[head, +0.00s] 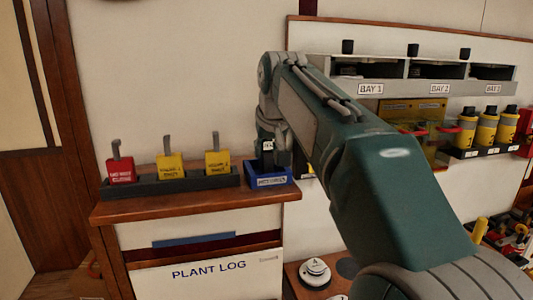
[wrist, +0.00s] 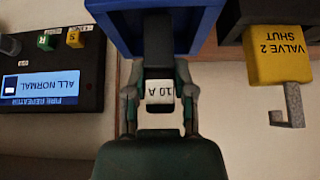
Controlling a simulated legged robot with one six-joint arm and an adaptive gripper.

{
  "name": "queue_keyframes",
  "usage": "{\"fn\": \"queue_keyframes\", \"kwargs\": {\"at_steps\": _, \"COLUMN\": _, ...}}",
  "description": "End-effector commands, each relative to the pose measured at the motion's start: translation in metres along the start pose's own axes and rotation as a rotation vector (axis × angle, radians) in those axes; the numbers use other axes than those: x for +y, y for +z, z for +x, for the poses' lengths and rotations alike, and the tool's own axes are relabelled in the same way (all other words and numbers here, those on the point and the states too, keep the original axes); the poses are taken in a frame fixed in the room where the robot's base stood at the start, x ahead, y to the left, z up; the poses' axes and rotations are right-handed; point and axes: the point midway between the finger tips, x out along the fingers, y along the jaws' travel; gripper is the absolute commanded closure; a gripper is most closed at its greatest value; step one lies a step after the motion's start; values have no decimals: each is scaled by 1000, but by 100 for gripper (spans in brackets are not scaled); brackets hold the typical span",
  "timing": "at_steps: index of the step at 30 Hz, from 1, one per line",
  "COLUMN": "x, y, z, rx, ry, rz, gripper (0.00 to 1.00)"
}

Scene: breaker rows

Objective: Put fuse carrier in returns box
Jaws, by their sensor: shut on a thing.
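My gripper (wrist: 160,98) is shut on the fuse carrier (wrist: 158,52), a dark piece with a white "10 A" label between the fingers. The blue box (wrist: 216,22) shows at the top of the wrist view, and the carrier's dark end overlaps its opening. In the head view the blue box (head: 269,181) stands at the right end of the wooden ledge. My gripper (head: 267,145) is just above it, pointing down. I cannot tell whether the carrier touches the box floor. The box label is too small to read surely.
A black rack (head: 170,183) with one red and two yellow padlock-like tags stands left of the box. A panel with "ALL NORMAL" display (wrist: 45,85) lies left in the wrist view. Bays (head: 410,75) and yellow cylinders (head: 487,128) are on the right.

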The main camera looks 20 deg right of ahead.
Motion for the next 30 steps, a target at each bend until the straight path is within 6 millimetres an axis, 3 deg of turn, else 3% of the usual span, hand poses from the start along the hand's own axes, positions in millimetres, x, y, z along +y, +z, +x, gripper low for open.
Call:
{"fn": "queue_keyframes", "kwargs": {"at_steps": 12, "x": 0, "y": 6, "z": 9, "rx": 1, "ry": 0, "rz": 0, "gripper": 100}}
{"fn": "queue_keyframes", "kwargs": {"at_steps": 13, "x": 0, "y": 6, "z": 9, "rx": 1, "ry": 0, "rz": 0, "gripper": 58}}
{"fn": "queue_keyframes", "kwargs": {"at_steps": 15, "x": 0, "y": 6, "z": 9, "rx": 1, "ry": 0, "rz": 0, "gripper": 32}}
{"fn": "queue_keyframes", "kwargs": {"at_steps": 26, "x": 0, "y": 5, "z": 9, "rx": 1, "ry": 0, "rz": 0, "gripper": 32}}
{"fn": "queue_keyframes", "kwargs": {"at_steps": 30, "x": 0, "y": 5, "z": -3, "rx": 3, "ry": 0, "rz": 0, "gripper": 32}}
